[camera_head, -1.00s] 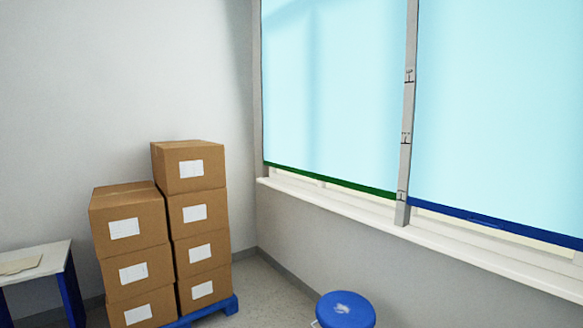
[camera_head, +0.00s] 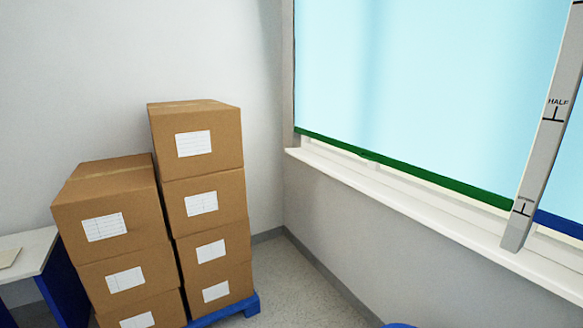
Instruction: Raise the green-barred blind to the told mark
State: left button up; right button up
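The green-barred blind (camera_head: 430,75) is a light blue sheet that covers most of the left window. Its green bottom bar (camera_head: 400,167) hangs a little above the white sill, with a narrow gap below it. The grey post (camera_head: 545,140) to its right carries marks: one reads HALF, and a lower one is too small to read surely. The bar's right end meets the post near that lower mark. The top of the blind is out of view. Neither of my grippers is in view.
A second blind's blue bar (camera_head: 560,224) shows right of the post. Stacked cardboard boxes (camera_head: 205,200) stand on a blue pallet (camera_head: 228,312) at the left. A white-topped table (camera_head: 35,250) is at the far left. A blue stool top (camera_head: 399,325) barely shows at the bottom edge. Floor shows between pallet and wall.

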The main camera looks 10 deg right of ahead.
aim_at(453, 100)
jog(key=i+j, duration=0.1)
jog(key=i, duration=0.55)
jog(key=i+j, duration=0.1)
jog(key=i, duration=0.55)
jog(key=z, duration=0.05)
